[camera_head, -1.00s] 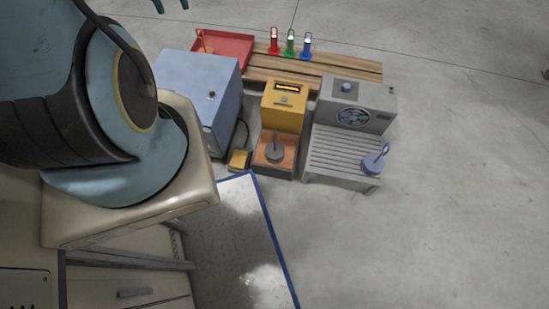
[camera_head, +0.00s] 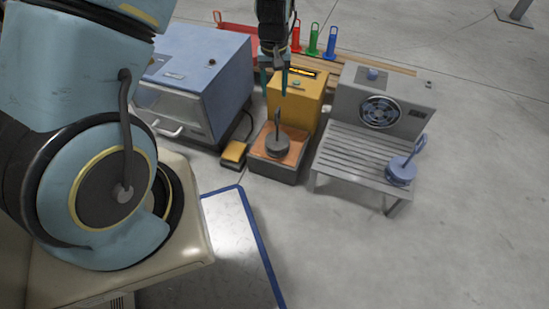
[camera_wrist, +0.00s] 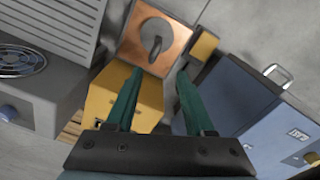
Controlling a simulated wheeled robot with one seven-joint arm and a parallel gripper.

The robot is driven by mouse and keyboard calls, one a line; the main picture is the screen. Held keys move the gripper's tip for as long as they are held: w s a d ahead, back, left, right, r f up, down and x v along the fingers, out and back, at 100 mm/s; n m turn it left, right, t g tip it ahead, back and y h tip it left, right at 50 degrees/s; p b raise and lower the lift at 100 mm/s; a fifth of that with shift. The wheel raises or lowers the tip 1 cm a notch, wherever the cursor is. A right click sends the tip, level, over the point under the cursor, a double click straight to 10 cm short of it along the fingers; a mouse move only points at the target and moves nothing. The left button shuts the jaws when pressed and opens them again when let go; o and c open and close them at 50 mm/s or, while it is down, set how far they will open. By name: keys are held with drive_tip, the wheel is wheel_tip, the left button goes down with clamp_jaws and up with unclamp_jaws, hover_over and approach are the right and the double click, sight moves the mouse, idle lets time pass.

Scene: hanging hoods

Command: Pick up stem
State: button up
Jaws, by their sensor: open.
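No part is labelled as the stem. A dark grey round piece with an upright stem-like handle (camera_head: 277,146) stands on the orange plate of the yellow machine (camera_head: 297,100); it also shows in the wrist view (camera_wrist: 154,44). A similar blue piece with a tilted handle (camera_head: 401,171) sits on the right end of the grey slatted table. My gripper (camera_head: 274,86) points down, open and empty, in front of the yellow machine's top in the head view. In the wrist view its green fingers (camera_wrist: 159,74) are apart, with the dark piece beyond their tips, not touching it.
A blue box machine (camera_head: 205,75) stands left, with a yellow pedal (camera_head: 234,153) beside it. A grey fan unit (camera_head: 380,105) stands behind the slatted table (camera_head: 350,155). Red, green (camera_head: 314,40) and blue handles stand behind. The right floor is clear.

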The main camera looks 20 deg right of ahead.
sight(277, 124)
drive_tip(key=f, duration=0.2)
drive_tip(key=s+d+f+b, duration=0.1)
drive_tip(key=shift+f, duration=0.4)
wheel_tip(277, 124, down, 5)
drive_tip(key=shift+a+f+b, duration=0.1)
drive_tip(key=shift+b, duration=0.75)
drive_tip(key=f+b, duration=0.1)
drive_tip(key=f, duration=0.1)
drive_tip(key=f+b, duration=0.1)
drive_tip(key=f, duration=0.2)
drive_tip(key=shift+s+a+b, duration=0.15)
drive_tip(key=shift+s+b, duration=0.05)
drive_tip(key=shift+b, duration=0.2)
drive_tip(key=shift+r, duration=0.1)
clamp_jaws()
